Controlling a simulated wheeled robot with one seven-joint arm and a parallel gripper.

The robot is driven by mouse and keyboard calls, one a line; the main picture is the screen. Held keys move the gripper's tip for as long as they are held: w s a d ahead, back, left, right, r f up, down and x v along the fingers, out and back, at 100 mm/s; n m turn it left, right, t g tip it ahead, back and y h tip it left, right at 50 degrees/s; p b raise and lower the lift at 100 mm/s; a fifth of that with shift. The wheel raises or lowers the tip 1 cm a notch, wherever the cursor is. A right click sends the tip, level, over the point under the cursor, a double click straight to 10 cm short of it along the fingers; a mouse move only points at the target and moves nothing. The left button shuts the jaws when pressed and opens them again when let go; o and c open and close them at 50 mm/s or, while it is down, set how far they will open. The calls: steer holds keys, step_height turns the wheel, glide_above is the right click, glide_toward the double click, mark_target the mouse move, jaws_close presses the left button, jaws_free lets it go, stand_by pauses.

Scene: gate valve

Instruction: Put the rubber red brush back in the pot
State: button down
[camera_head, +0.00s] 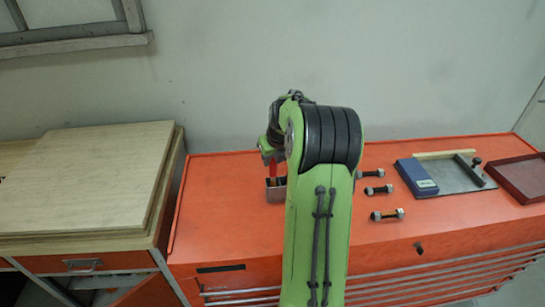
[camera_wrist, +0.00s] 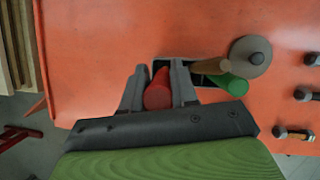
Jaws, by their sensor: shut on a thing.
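The red brush (camera_wrist: 158,92) is held upright between the two fingers of my gripper (camera_wrist: 159,70), which is shut on it. In the head view the red brush (camera_head: 272,169) shows below the gripper (camera_head: 271,157), directly above the grey pot (camera_head: 275,194). The pot's dark opening lies around and behind the fingers in the wrist view. I cannot tell whether the brush's lower end is inside it. A green-ended tool (camera_wrist: 234,84) and a brown handle (camera_wrist: 208,67) stick out of the pot's right part.
A round grey-headed tool (camera_wrist: 251,57) rises close to the right of the fingers. Several dark bolts, one nearest the front (camera_head: 387,214), lie right of my arm on the orange cabinet top (camera_head: 225,210). A blue box (camera_head: 416,178) and a dark red tray (camera_head: 520,178) are farther right.

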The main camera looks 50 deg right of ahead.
steer(key=shift+r, duration=0.1)
steer(key=c, duration=0.8)
jaws_free()
steer(key=shift+r, duration=0.1)
steer(key=p+v, duration=0.1)
steer(key=v, duration=1.4)
steer(key=shift+s+a+r, duration=0.1)
steer(key=shift+s+r, duration=0.15)
